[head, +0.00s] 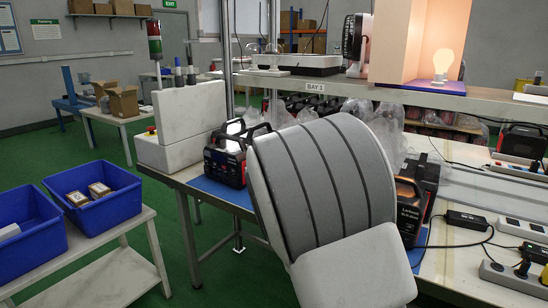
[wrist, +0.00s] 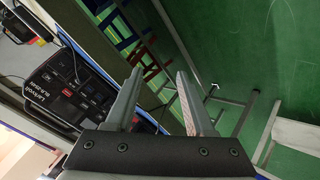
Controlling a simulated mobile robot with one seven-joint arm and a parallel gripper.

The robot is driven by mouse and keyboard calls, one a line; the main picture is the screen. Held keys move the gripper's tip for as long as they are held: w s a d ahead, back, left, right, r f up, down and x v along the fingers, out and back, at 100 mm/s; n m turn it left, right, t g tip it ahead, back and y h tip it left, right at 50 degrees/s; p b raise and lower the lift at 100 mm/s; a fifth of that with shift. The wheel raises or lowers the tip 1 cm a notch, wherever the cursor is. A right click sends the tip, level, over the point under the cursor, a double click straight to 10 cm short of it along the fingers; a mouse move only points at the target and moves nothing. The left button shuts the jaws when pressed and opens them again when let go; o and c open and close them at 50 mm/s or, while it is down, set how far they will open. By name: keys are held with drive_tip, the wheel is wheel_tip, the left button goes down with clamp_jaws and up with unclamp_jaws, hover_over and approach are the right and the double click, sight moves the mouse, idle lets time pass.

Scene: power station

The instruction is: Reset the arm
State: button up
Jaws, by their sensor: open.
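My gripper (wrist: 160,74) shows in the wrist view with its two grey fingers spread apart and nothing between them. Beyond the fingers are the edge of the bench and the green floor. My arm (head: 330,180) shows in the head view as a large white and grey link in front of the bench, hiding part of it. My gripper does not show in the head view. A black power station (head: 226,158) stands on a blue mat left of my arm. A second one (head: 415,195) is partly hidden behind my arm; one also shows in the wrist view (wrist: 70,90).
Two blue bins (head: 95,197) sit on a side table at the left, one with small boxes inside. A shelf (head: 400,92) runs above the bench. Sockets and adapters (head: 466,221) lie at the right. Open green floor (head: 185,255) lies between side table and bench.

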drive_tip(key=s+a+r+m+g+y, duration=0.1)
drive_tip(key=s+a+r+y, duration=0.25)
drive_tip(key=r, duration=0.25)
drive_tip(key=s+a+r+m+g+y, duration=0.1)
drive_tip(key=s+a+r+m+y, duration=0.1)
drive_tip(key=a+r+y, duration=0.3)
drive_tip(key=s+d+r+m+g+h, duration=0.1)
drive_tip(key=s+d+r+h, duration=0.4)
drive_tip(key=s+r, duration=0.8)
wheel_tip(320, 180, up, 18)
drive_tip(key=s+y+p, duration=0.1)
drive_tip(key=p, duration=1.8)
drive_tip(key=shift+d+p, duration=0.35)
drive_tip(key=shift+d, duration=0.1)
drive_tip(key=shift+f, duration=0.2)
